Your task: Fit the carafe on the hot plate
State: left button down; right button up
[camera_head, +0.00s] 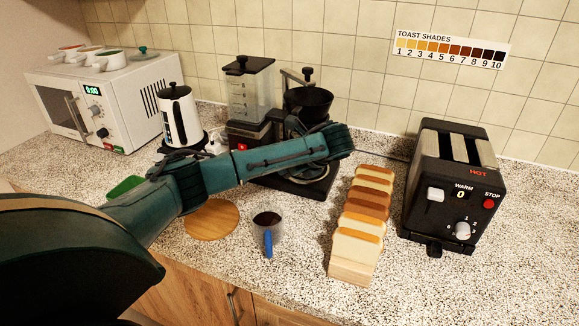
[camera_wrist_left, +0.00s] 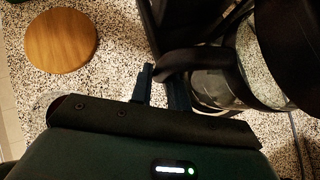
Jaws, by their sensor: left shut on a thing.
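The coffee maker (camera_head: 250,92) stands against the back wall, with a clear water tank, a black filter cone and a low black base with the hot plate. The glass carafe (camera_head: 318,173) is at that base under the cone, mostly hidden by my left arm. In the left wrist view the carafe (camera_wrist_left: 212,88) is at the right, and its dark handle (camera_wrist_left: 185,60) reaches toward my left gripper (camera_wrist_left: 161,82), which is shut on it. I cannot tell whether the carafe sits flat on the hot plate. My right gripper is not in view.
Bread slices (camera_head: 361,220) and a black toaster (camera_head: 455,185) stand at the right. A white kettle (camera_head: 180,115) and a microwave (camera_head: 90,100) are at the left.

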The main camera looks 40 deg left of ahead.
pick_arm(q)
jog(key=c, duration=1.3)
grip_release()
jog(key=shift+o, duration=0.2)
jog(key=v, duration=1.3)
jog(key=shift+s, duration=0.15)
